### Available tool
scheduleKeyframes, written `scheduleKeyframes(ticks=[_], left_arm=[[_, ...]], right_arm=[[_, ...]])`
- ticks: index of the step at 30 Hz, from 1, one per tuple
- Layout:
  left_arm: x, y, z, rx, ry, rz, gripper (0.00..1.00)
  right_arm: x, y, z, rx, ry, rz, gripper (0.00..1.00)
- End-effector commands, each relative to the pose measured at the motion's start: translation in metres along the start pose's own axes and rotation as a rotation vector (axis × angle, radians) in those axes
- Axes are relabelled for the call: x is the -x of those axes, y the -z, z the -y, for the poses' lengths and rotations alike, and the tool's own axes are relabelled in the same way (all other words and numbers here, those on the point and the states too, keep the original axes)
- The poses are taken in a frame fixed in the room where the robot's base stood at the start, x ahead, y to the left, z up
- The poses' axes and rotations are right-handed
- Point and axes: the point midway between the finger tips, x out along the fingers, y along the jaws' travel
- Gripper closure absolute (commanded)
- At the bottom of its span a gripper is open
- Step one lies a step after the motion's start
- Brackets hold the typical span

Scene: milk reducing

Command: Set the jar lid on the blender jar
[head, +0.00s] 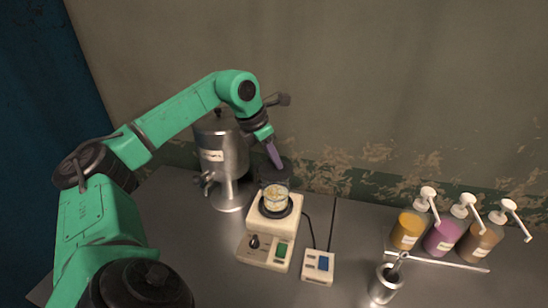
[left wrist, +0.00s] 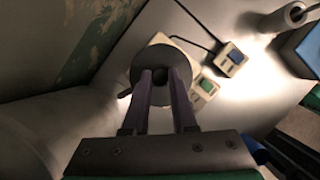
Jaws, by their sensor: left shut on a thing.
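The blender jar (head: 276,199) is clear, with pale yellowish contents, and stands upright on a cream blender base (head: 268,230). My left gripper (head: 275,160) points down over the jar, its purple fingers shut on the knob of the dark, round jar lid. In the left wrist view the lid (left wrist: 142,70) is a grey disc with its knob between my fingertips (left wrist: 160,78); it hides the jar beneath. In the head view the lid is dark and hard to separate from the jar top, so I cannot tell whether they touch. My right gripper is out of view.
A steel urn (head: 212,160) with a tap stands close at the left. A small control box (head: 318,266) is cabled at the right. Further right are a metal cup (head: 384,284) and pump bottles (head: 446,236). The counter between is mostly clear.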

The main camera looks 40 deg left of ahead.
Motion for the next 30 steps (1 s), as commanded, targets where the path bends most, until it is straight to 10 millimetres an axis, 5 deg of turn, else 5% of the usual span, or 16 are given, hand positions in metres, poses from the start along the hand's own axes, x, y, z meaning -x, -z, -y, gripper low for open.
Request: scheduleKeyframes(ticks=[10,11,13,20,22,23,30], left_arm=[[-0.002,-0.0002,0.0003,0.0,0.0,-0.001,1.0],[-0.002,-0.0002,0.0003,0.0,0.0,-0.001,0.63],[-0.002,-0.0002,0.0003,0.0,0.0,0.0,0.4],[-0.002,-0.0003,0.0003,0.0,0.0,0.0,0.4],[-0.002,-0.0002,0.0003,0.0,0.0,-0.001,0.13],[-0.002,-0.0002,0.0003,0.0,0.0,-0.001,0.1],[-0.002,-0.0002,0.0002,0.0,0.0,-0.001,0.1]], right_arm=[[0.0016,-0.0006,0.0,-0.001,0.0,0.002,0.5],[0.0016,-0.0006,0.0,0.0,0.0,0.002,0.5],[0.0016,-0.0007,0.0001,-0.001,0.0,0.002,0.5],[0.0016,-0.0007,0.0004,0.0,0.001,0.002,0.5],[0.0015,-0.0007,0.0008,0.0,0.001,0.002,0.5],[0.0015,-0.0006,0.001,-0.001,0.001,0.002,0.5],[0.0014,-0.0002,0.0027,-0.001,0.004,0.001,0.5]])
